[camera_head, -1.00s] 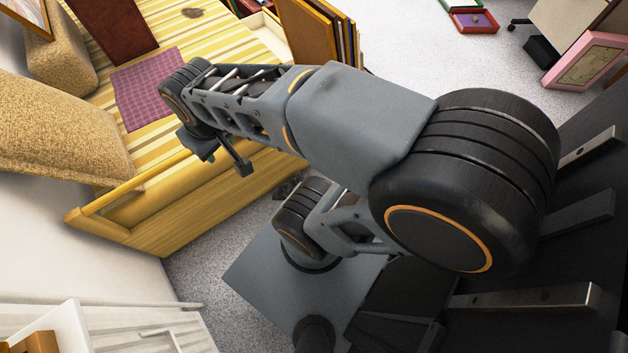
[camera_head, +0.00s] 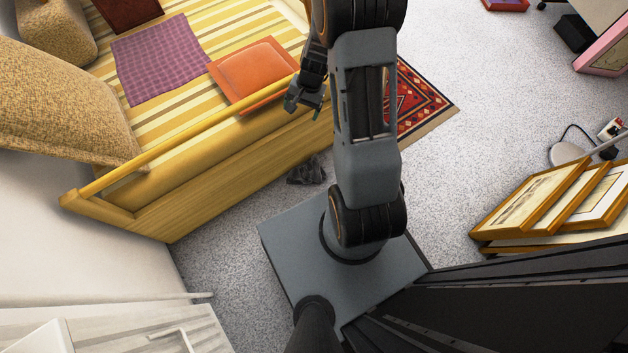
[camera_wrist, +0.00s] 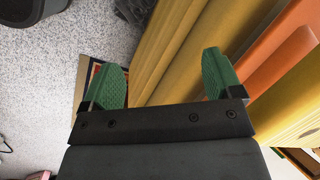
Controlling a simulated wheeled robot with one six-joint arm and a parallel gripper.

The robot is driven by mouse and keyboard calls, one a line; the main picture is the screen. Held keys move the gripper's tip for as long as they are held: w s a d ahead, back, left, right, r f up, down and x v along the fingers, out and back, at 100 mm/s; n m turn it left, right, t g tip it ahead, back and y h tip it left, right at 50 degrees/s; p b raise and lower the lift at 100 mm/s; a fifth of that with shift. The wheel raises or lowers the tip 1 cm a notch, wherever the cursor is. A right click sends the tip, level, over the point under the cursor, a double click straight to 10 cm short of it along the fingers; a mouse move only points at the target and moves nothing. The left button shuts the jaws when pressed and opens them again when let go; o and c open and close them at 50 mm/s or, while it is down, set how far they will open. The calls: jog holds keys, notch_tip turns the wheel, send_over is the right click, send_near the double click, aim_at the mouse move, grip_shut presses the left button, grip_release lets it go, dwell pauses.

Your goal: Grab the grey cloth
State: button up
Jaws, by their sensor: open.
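The grey cloth (camera_head: 307,171) is a dark, crumpled heap on the carpet, close against the wooden side of the bed. In the wrist view, a dark grey textured piece, likely the same cloth (camera_wrist: 132,11), shows at the top edge, partly cut off. My gripper (camera_head: 303,107) is above the bed's side rail, higher than the cloth and apart from it. In the wrist view my gripper (camera_wrist: 163,62) has its two green fingers wide apart with nothing between them.
The yellow striped bed (camera_head: 180,125) with its wooden rail stands beside the cloth. An orange book-like item (camera_head: 255,72) and a purple cloth (camera_head: 160,58) lie on it. A patterned rug (camera_head: 420,100) is right of my arm. Framed prints (camera_head: 545,205) lean at right.

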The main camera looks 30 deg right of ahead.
jog(key=d+f+m+y+b, duration=0.1)
jog(key=d+f+m+b, duration=0.25)
jog(key=f, duration=1.45)
jog(key=m+b, duration=0.6)
jog(key=b, duration=0.1)
send_over(311, 181)
jog(key=d, duration=0.3)
notch_tip(311, 181, down, 22)
jog(key=shift+s+d+f, duration=0.1)
jog(key=shift+s+f, duration=0.05)
jog(key=shift+p+x, duration=0.45)
jog(key=shift+x, duration=0.85)
jog(key=shift+f, duration=0.1)
jog(key=shift+x, duration=1.35)
jog(key=c, duration=1.4)
